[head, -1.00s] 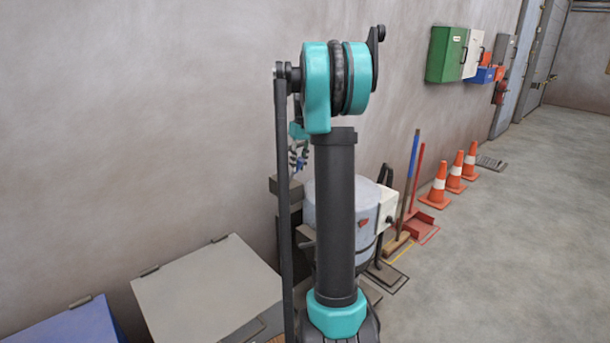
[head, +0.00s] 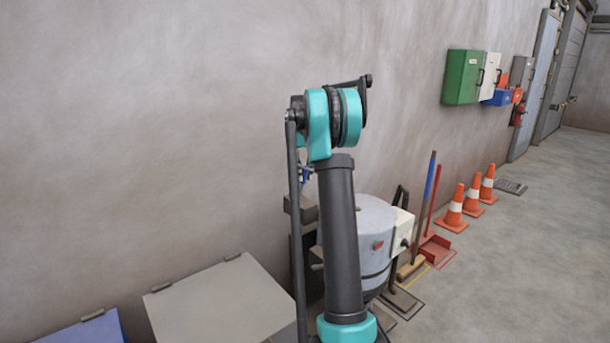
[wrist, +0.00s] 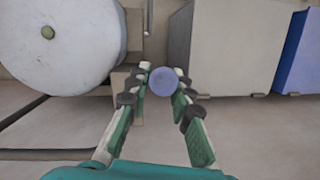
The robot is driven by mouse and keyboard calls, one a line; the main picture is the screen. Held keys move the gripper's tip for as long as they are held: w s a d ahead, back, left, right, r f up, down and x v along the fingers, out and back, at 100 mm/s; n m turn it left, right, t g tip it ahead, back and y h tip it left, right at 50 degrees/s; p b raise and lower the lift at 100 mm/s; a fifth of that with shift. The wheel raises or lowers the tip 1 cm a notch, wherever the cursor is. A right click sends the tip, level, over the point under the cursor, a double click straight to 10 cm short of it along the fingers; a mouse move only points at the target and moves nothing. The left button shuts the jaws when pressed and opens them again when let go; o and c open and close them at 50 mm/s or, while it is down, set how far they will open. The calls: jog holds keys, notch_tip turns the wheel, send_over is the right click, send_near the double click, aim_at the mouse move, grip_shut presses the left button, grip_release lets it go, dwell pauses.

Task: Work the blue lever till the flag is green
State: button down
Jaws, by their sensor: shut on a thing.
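The blue lever shows its round blue knob (wrist: 163,82) end-on in the wrist view. My gripper (wrist: 163,75) has its two fingers on either side of the knob and is shut on it. In the head view a small blue spot (head: 307,174) shows beside my arm, and my arm hides most of the gripper and lever. A small red patch (head: 378,245), perhaps the flag, sits on the front of the grey drum-shaped machine (head: 368,218). I see no green on it.
Grey (head: 220,305) and blue (head: 85,330) lidded boxes stand along the wall at lower left. A broom and a red dustpan (head: 436,250) stand right of the machine, with orange cones (head: 453,212) beyond. Open floor lies to the right.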

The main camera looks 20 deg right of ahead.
jog(key=c, duration=1.3)
grip_release()
jog(key=v, duration=1.2)
